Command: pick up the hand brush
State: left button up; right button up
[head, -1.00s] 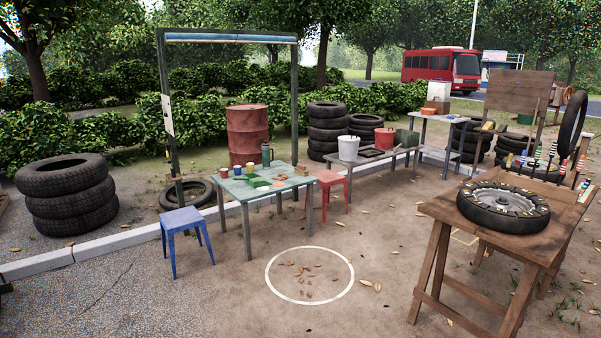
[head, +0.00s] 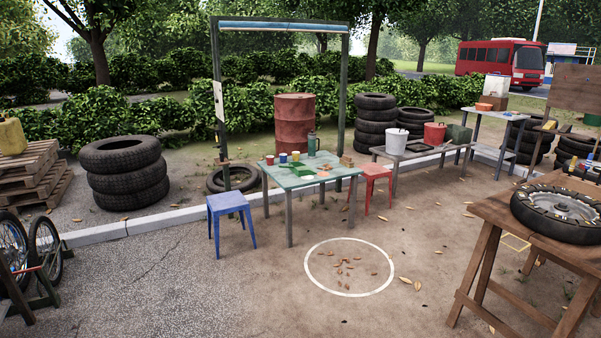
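I cannot make out a hand brush anywhere in the head view. Small items lie on the green table (head: 283,180), among them cups, a dark green flask (head: 312,145) and some orange and green pieces, too small to tell apart fully. Leaves lie inside a white circle (head: 314,284) on the ground. Neither of my grippers is in view.
A blue stool (head: 229,204) and a red stool (head: 374,173) flank the green table. A wooden workbench (head: 490,211) with a wheel (head: 560,212) stands at right. Stacked tyres (head: 125,172), pallets (head: 38,177) and bicycle wheels (head: 46,245) are at left. The front ground is open.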

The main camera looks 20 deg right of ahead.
aim_at(347, 160)
jog(key=i+l+z, duration=0.25)
jog(key=i+l, duration=0.2)
jog(key=i+l+z, duration=0.25)
jog(key=i+l, duration=0.2)
jog(key=i+l+z, duration=0.2)
jog(key=i, duration=0.4)
jog(key=i+l+z, duration=0.25)
jog(key=i, duration=0.3)
jog(key=i+l+z, duration=0.1)
jog(key=i+z, duration=0.15)
jog(key=i, duration=0.3)
jog(key=i+l+u, duration=0.15)
jog(key=i+u, duration=0.25)
jog(key=i, duration=1.6)
